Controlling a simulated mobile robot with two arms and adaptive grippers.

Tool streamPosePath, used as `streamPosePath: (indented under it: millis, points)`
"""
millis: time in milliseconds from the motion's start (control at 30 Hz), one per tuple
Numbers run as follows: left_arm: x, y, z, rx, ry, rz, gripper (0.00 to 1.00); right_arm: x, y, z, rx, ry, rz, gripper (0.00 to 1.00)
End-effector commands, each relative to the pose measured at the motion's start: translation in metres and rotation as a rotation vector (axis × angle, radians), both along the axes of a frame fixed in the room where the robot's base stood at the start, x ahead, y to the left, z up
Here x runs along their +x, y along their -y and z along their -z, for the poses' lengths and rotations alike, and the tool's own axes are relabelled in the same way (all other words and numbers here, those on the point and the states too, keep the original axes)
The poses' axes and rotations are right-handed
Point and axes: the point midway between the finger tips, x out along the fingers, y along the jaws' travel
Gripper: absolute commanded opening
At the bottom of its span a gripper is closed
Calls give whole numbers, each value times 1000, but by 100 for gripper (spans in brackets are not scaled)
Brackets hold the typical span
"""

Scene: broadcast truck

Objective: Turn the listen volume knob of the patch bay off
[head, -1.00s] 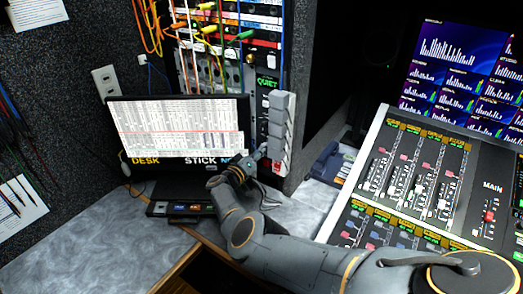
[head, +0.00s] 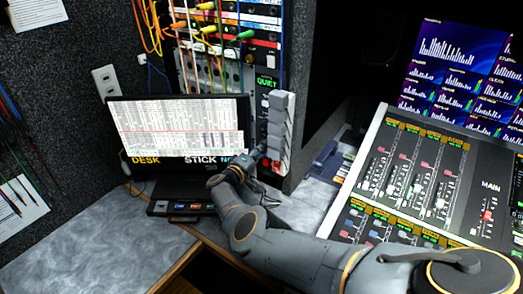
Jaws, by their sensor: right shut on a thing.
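The patch bay (head: 262,60) stands in the rack at the back, with coloured cables plugged into its upper rows. A narrow dark panel with a green QUIET label (head: 266,82) sits at the rack's right side, partly behind a column of grey blocks. My right gripper (head: 262,160) reaches to the low end of this panel, beside the monitor's right edge. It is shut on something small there. The listen volume knob cannot be made out; the gripper and wrist cover that spot. My left gripper is not in view.
A monitor (head: 180,130) stands just left of my right gripper. The grey block column (head: 280,130) with a red part at its foot is close on the right. A mixing console (head: 420,190) fills the right side. The desk (head: 90,250) is clear at the left front.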

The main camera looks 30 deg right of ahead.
Motion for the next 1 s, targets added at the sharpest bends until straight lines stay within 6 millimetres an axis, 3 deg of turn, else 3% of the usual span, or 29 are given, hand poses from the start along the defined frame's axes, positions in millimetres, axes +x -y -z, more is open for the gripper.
streamPosePath:
  millis: [300,333,367,800,1000]
  points:
    - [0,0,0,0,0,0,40,1,3,-5,-9,4,2,0]
    - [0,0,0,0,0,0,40,1,3,-5,-9,4,1,29]
    - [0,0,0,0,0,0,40,1,3,-5,-9,4,2,35]
    - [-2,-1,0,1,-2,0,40,0,1,-1,0,7,1,35]
    - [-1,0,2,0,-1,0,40,0,1,0,43,109,1,35]
